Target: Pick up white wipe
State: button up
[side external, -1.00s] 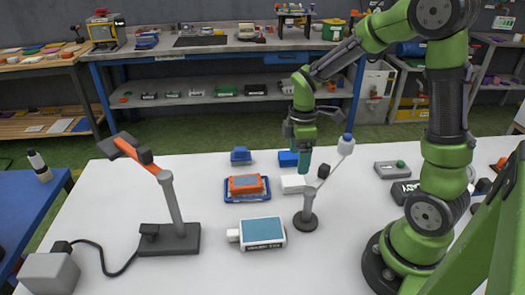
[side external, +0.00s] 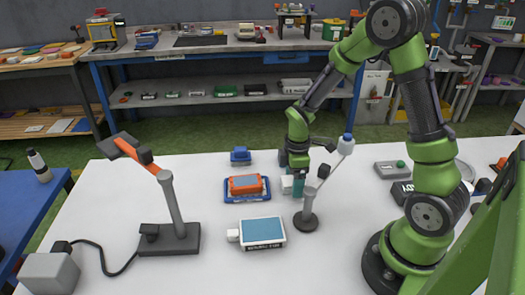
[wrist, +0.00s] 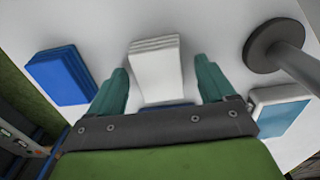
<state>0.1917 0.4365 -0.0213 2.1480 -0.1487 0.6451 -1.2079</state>
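The white wipe (wrist: 156,70) is a folded white stack lying on the white table, between and just ahead of my two fingers in the wrist view. In the side view the white wipe (side external: 286,184) is partly hidden by my gripper. My gripper (wrist: 160,85) has its teal fingers spread apart, one on each side of the wipe, with gaps visible. My gripper (side external: 293,183) is low over the table in the side view. Whether the fingertips touch the table cannot be told.
A blue folded stack (wrist: 62,75) lies left of the wipe in the wrist view. A grey stand (side external: 306,220) with a blue-tipped arm stands close to my gripper. An orange item on a blue tray (side external: 266,196) and a blue-screened device (side external: 262,231) sit nearby.

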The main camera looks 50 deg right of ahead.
jog(key=c, duration=1)
jog(key=shift+r, duration=0.1)
notch_tip(320, 180, up, 10)
